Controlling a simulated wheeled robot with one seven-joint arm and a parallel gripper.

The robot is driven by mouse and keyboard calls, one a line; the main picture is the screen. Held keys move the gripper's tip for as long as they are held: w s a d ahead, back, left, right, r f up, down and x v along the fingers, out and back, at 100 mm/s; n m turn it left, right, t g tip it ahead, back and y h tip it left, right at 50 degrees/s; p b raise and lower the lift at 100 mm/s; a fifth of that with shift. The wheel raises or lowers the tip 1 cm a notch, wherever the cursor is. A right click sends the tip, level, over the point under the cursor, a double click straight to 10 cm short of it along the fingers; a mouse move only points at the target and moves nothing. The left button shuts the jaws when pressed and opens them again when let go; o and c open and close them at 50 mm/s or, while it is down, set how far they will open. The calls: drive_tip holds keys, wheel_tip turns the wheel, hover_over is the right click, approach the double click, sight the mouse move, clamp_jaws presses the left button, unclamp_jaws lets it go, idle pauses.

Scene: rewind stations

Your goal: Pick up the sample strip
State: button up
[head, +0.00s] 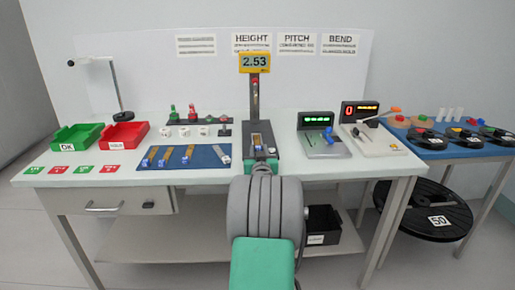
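Several narrow sample strips lie on the blue mat (205,164) left of the middle of the bench. They include tan-brown strips with blue ends (165,154) and a paler one (225,153) at the mat's right end. Another tan strip (257,138) appears to lie on the dark base of the height gauge (255,90), whose display reads 2.53. My arm reaches forward from the bottom middle to the bench's front edge. My gripper (263,160) is at the gauge base, mostly hidden behind my grey arm link. I cannot tell whether its fingers touch the strip or hold anything.
Green (78,136) and red (125,134) bins and small tags are at the left, with a lamp (121,113) behind. A green-display instrument (321,138) and a red-display one (372,135) stand right. A blue side table (450,150) holds black reels.

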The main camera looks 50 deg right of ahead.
drive_tip(key=shift+c, duration=0.3)
clamp_jaws()
